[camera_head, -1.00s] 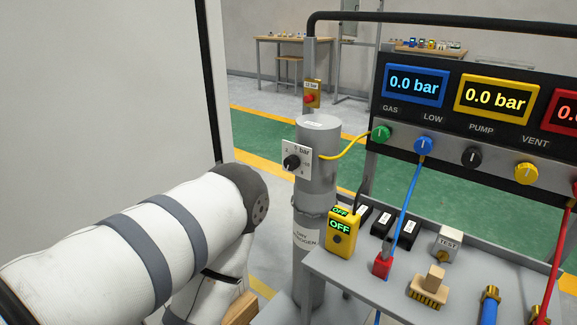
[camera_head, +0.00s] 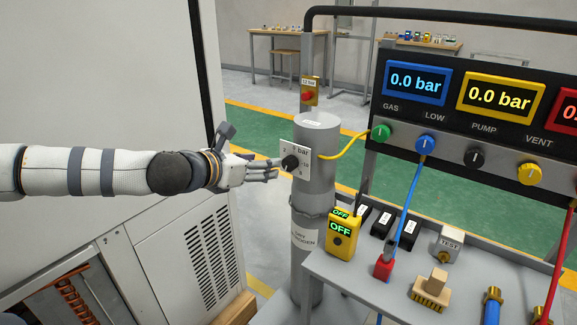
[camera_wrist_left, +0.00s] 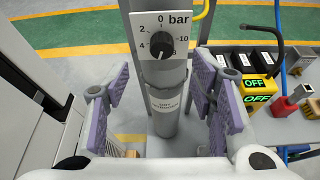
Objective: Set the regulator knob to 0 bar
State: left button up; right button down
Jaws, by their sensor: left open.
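The regulator knob (camera_head: 290,163) is black and round, on a white square dial plate (camera_head: 302,154) fixed to the grey gas cylinder (camera_head: 318,185). In the left wrist view the knob (camera_wrist_left: 161,46) sits under the 0 mark at the plate's top. Its pale pointer line seems to point downward, away from the 0; the exact number is too small to tell. My left gripper (camera_head: 277,170) is just left of the knob in the head view. In the left wrist view its fingers (camera_wrist_left: 162,80) are spread wide, the knob appearing ahead between and beyond them, apparently untouched. My right gripper is not in view.
A yellow meter reading OFF (camera_head: 342,236) stands on the grey bench (camera_head: 350,276) right of the cylinder. A yellow hose (camera_head: 345,148) runs from the cylinder to the gauge panel (camera_head: 450,137), whose visible displays read 0.0 bar. A large white cabinet (camera_head: 90,80) stands at left.

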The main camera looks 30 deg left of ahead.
aim_at(287, 164)
pick_arm(q)
jog(key=b+x, duration=0.1)
jog(key=x, duration=0.2)
jog(key=f+b+x, duration=0.1)
jog(key=x, duration=0.2)
jog(key=b+x, duration=0.1)
jog(key=x, duration=0.3)
jog(key=shift+s+d+f, duration=0.1)
jog(key=shift+s+f, duration=0.1)
jog(key=shift+f, duration=0.1)
jog(key=shift+w, duration=0.5)
jog(key=shift+r, duration=0.1)
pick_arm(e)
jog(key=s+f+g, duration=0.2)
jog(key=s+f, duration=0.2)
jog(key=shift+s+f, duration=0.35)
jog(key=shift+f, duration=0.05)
pick_arm(q)
jog(key=c, duration=1.2)
